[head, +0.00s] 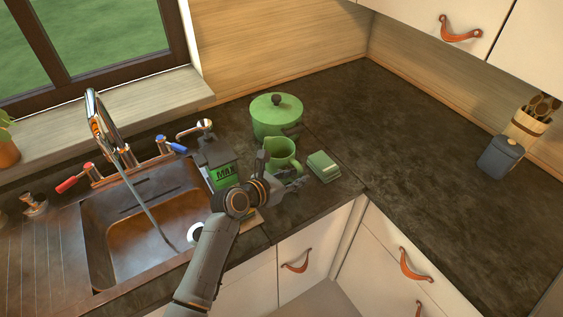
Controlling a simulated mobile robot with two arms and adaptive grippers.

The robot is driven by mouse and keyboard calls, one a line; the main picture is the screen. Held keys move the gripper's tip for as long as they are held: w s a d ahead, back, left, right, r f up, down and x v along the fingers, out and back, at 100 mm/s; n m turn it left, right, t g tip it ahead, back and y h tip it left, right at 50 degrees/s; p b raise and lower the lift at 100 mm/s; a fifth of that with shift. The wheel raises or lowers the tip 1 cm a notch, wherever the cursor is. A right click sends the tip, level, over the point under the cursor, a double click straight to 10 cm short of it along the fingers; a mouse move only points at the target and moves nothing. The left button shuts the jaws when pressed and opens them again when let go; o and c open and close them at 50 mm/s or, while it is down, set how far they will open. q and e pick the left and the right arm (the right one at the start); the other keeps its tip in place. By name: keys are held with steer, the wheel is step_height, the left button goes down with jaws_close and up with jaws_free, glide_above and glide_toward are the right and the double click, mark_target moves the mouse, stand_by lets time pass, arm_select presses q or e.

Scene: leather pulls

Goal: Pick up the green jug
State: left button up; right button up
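The green jug (282,151) stands upright on the dark counter to the right of the sink, in front of a green lidded pot. My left gripper (279,172) is at the near side of the jug. Its fingers look spread, one on the left of the jug and one low on the right, and they hide part of the jug's lower body. I cannot tell whether either finger touches it. My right gripper is not in view.
The green pot (276,115) stands close behind the jug. A small green box-like dish (323,166) is close on the right. A green-labelled box (222,174) and the sink (137,237) are on the left. The counter farther right is clear up to a grey canister (500,157).

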arm_select(q)
steer(key=shift+x, duration=1.15)
steer(key=shift+s, duration=0.1)
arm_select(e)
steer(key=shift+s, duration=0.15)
arm_select(q)
jaws_close()
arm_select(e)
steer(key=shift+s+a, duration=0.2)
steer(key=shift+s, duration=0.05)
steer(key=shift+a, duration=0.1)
arm_select(q)
steer(key=shift+r, duration=0.15)
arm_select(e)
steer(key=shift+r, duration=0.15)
